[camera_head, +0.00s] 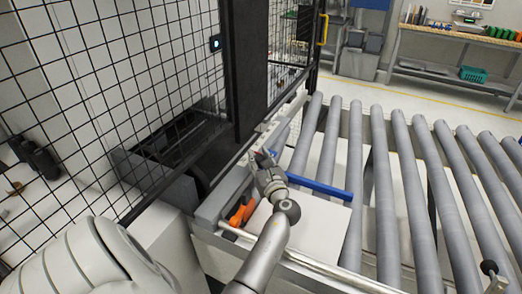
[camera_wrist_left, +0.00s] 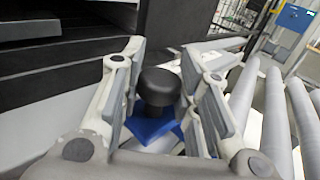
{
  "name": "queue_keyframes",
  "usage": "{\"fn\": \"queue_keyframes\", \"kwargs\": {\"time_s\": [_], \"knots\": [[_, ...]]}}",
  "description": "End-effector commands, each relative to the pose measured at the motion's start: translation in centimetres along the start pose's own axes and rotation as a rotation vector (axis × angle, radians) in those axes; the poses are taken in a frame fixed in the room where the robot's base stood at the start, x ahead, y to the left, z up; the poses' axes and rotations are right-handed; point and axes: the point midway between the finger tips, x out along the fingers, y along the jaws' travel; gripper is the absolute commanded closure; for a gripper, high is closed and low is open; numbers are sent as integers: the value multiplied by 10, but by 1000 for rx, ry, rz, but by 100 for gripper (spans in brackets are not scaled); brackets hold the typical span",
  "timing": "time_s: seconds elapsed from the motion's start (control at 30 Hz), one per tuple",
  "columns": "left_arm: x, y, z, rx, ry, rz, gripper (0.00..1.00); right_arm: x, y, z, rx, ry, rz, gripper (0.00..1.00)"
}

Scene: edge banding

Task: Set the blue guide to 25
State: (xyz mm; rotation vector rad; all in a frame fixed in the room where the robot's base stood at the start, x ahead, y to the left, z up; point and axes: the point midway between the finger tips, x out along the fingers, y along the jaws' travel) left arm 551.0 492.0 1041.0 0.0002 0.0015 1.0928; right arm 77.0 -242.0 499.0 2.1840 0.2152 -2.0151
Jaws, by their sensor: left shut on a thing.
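The blue guide (camera_head: 320,189) is a long blue bar lying across the near end of the roller conveyor, beside a white panel. In the left wrist view, part of the blue guide (camera_wrist_left: 150,130) shows below a round black knob (camera_wrist_left: 160,86). My left gripper (camera_head: 264,158) is at the left end of the bar. In the wrist view, the left gripper's fingers (camera_wrist_left: 163,58) stand on both sides of the knob and are shut on it. The gripper hides the knob in the head view. No scale or number is readable.
A white panel (camera_head: 312,232) lies in front of the bar. Grey rollers (camera_head: 400,150) run to the right. An orange part (camera_head: 242,211) sits left of my arm. A black mesh fence (camera_head: 110,80) and dark post (camera_head: 245,70) stand close on the left.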

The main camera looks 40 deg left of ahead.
Motion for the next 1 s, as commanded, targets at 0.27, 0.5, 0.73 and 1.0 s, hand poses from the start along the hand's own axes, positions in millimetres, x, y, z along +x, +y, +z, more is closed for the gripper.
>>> {"fn": "queue_keyframes", "kwargs": {"time_s": [0.27,0.5,0.73,1.0], "knots": [[-1,2,2,-4,-4,2,100,-2,-2,-16,3,25,-2,100],[-1,2,2,-4,-4,1,62,-2,-10,-17,6,25,-12,100],[-1,2,2,-3,-3,0,49,-2,-10,-12,5,18,-11,100],[-8,2,1,-2,-2,-1,49,-2,-1,-7,-1,10,-2,100]]}}
